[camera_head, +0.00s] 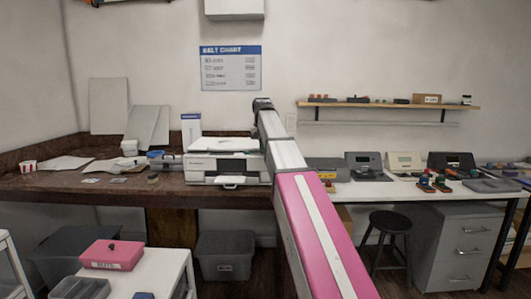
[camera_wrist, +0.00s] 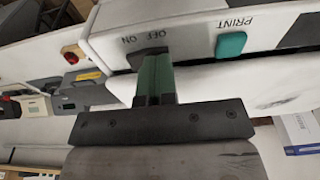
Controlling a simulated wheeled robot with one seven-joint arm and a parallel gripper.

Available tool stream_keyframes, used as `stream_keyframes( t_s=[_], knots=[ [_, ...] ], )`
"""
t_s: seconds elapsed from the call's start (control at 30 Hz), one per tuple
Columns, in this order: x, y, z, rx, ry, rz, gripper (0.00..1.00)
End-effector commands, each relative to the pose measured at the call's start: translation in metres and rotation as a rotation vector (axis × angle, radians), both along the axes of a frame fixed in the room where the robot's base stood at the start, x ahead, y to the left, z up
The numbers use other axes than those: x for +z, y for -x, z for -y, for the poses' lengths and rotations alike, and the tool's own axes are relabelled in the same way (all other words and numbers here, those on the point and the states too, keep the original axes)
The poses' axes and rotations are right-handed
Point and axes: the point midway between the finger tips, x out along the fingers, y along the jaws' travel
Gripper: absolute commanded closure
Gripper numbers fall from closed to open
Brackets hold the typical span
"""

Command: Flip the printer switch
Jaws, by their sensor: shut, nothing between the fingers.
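The white printer (camera_head: 225,161) stands on the dark wooden bench in the head view. Its front face (camera_wrist: 185,40) fills the top of the wrist view, which is turned over, with "OFF ON" and "PRINT" lettering. A dark switch (camera_wrist: 138,58) is by the "OFF ON" lettering, partly hidden behind my gripper. My gripper (camera_wrist: 155,78) is shut and empty, its green fingers at the switch. I cannot tell whether they touch it or which way it is set. A teal button (camera_wrist: 231,46) is by "PRINT". In the head view my arm hides my gripper.
A red knob on a yellow base (camera_wrist: 72,53) is beside the printer face. A white table (camera_head: 380,190) with several devices is at the right. A wall shelf (camera_head: 390,104) hangs above it. A stool (camera_head: 390,222) and drawer cabinet (camera_head: 456,245) stand below.

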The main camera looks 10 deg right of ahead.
Motion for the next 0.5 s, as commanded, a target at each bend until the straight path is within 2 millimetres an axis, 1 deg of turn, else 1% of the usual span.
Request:
stream_keyframes(
  t_s=[0.5],
  knots=[
    [0.033, -0.001, 0.000, 0.000, 0.000, 0.001, 1.00]
  ],
)
